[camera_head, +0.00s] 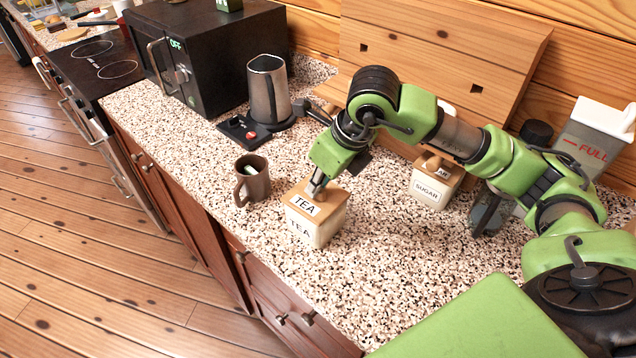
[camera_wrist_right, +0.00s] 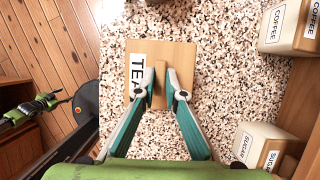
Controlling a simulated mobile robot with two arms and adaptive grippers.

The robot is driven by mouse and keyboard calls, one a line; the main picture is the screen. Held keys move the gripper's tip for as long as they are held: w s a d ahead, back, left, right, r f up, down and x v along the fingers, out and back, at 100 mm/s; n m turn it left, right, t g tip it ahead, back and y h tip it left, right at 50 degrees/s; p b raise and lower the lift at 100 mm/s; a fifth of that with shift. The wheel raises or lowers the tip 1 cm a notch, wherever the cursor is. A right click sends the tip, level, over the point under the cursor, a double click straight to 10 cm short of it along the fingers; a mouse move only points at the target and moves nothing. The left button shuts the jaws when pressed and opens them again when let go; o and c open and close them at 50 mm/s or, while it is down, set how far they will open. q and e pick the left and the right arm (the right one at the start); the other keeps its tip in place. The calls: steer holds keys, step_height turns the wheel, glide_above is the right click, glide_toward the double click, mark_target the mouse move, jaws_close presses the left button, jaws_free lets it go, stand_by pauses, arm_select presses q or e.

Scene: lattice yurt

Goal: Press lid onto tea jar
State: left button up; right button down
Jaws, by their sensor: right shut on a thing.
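The tea jar (camera_head: 318,232) is a pale square jar with a TEA label on its front, standing on the speckled counter. Its wooden lid (camera_head: 329,203), also labelled TEA, sits at the jar's top; whether it is fully seated I cannot tell. In the wrist view the lid (camera_wrist_right: 185,58) hides the jar's body below it. My right gripper (camera_head: 314,190) comes down from above and is shut on the lid's raised wooden handle (camera_wrist_right: 160,80); both fingertips (camera_wrist_right: 160,90) flank it.
A brown mug (camera_head: 252,180) stands left of the jar, and a kettle (camera_head: 268,88) behind that. The sugar jar (camera_head: 432,190) stands to the right. The wrist view also shows a coffee jar (camera_wrist_right: 286,27). The counter's front edge is close to the tea jar.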

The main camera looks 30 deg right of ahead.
steer(key=shift+f+b, duration=0.1)
steer(key=shift+b, duration=0.25)
stand_by(0.7)
stand_by(0.4)
steer(key=c, duration=1.5)
jaws_free()
steer(key=shift+r+p, duration=2.05)
steer(key=shift+r, duration=1.5)
jaws_close()
